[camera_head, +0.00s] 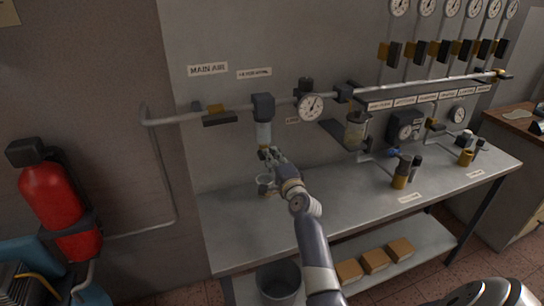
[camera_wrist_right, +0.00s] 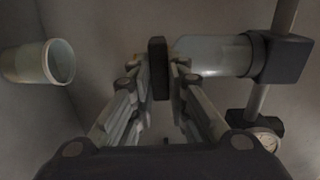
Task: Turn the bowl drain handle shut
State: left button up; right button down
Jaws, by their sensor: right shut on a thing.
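The filter bowl (camera_head: 263,135) hangs below its dark head on the main air pipe at the back panel. In the right wrist view the clear bowl (camera_wrist_right: 213,54) lies sideways, its end toward my fingers. The dark drain handle (camera_wrist_right: 158,68) sits at the end of the bowl, between the fingertips. My right gripper (camera_head: 274,158) is just under the bowl, and in the wrist view its fingers (camera_wrist_right: 159,75) are shut on the handle. The handle is small and partly hidden in the head view, and its exact turn angle is unclear. My left gripper is not in view.
A clear cup (camera_head: 265,186) stands on the bench (camera_head: 330,195) below the bowl; it also shows in the wrist view (camera_wrist_right: 30,64). A gauge (camera_head: 311,107) is right of the filter. A red extinguisher (camera_head: 52,195) is at left, a bucket (camera_head: 278,285) below the bench.

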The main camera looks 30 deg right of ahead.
jog(key=shift+m, duration=0.4)
jog(key=c, duration=1.6)
grip_release()
jog(key=shift+o, duration=0.2)
jog(key=v, duration=1.2)
